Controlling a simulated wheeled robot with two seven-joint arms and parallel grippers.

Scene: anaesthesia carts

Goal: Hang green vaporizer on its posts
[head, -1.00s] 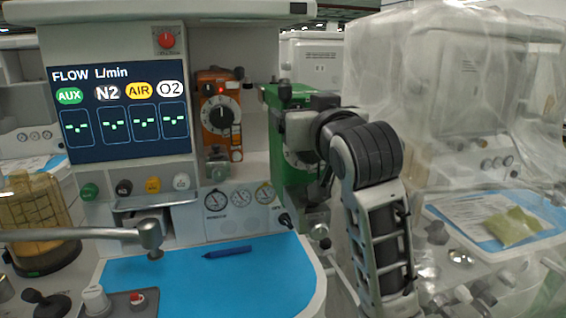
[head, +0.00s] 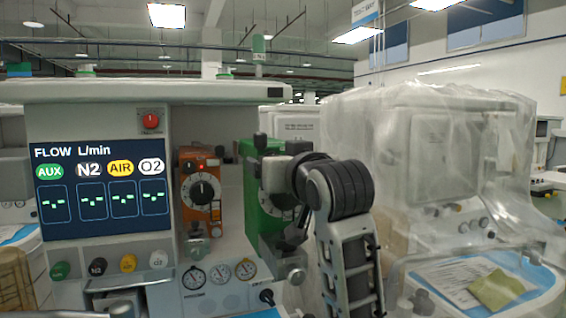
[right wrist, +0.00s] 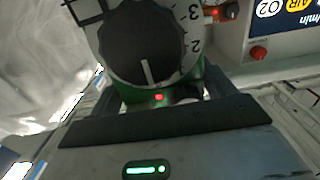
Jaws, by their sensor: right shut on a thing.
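The green vaporizer (head: 262,221) is in front of the right part of the cart in the head view, upright, right of the orange vaporizer (head: 200,190). My right gripper (head: 285,190) is shut on the green vaporizer from its right side and hides part of its dial. In the right wrist view the green vaporizer's black dial (right wrist: 145,45) is close in front of the gripper (right wrist: 160,95). The orange vaporizer hangs on the cart's back panel. The posts for the green one cannot be made out. My left gripper is not in view.
The flow screen (head: 104,190) and gauges (head: 219,273) are on the cart at left. A plastic-covered cart (head: 440,160) stands at right, with a blue tray surface (head: 445,278) and a yellow-green packet (head: 497,290). Panel space right of the orange vaporizer looks free.

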